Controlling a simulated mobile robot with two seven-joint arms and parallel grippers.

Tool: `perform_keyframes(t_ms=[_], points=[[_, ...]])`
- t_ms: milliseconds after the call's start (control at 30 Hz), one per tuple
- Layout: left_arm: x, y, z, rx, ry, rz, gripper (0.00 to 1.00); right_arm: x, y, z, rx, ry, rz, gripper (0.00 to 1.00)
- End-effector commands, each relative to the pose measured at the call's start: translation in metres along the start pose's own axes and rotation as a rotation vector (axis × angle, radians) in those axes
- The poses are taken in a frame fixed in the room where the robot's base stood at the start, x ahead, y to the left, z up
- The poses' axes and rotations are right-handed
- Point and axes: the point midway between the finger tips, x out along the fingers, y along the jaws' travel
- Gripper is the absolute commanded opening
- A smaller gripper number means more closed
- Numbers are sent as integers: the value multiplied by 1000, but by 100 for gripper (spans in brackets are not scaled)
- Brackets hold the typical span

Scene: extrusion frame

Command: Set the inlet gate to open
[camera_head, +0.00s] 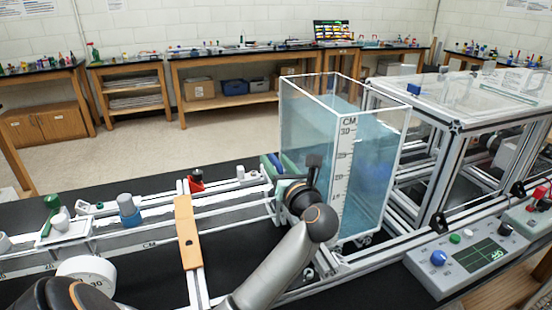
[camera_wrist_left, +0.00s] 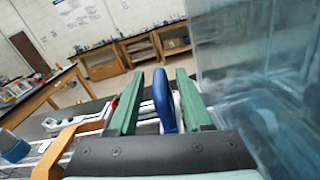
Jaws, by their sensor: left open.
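A blue upright handle (camera_wrist_left: 163,101), which looks like the inlet gate's lever, stands between my left gripper's two green fingers in the left wrist view. My left gripper (camera_wrist_left: 160,75) is open around it, with a gap visible on both sides. In the head view my left gripper (camera_head: 271,165) is at the left wall of the clear water tank (camera_head: 303,120), where the channel (camera_head: 237,210) meets it. There the gripper and wrist largely hide the handle and its base. I cannot tell the gate's setting. My right gripper is not in view.
The tank with its CM scale stands close to the right of my left wrist. An orange bridge piece (camera_head: 186,232) spans the channel. A control box (camera_head: 468,257) sits at right.

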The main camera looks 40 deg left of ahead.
Motion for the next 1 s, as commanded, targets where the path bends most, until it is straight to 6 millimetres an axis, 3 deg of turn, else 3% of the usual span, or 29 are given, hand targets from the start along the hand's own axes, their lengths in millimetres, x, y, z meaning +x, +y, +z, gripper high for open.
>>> perform_keyframes(t_ms=[300,767,1000], points=[[0,0,0,0,0,0,50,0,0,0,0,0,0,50],[0,0,0,0,0,0,0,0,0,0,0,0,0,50],[0,1,0,0,1,1,0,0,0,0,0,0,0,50]])
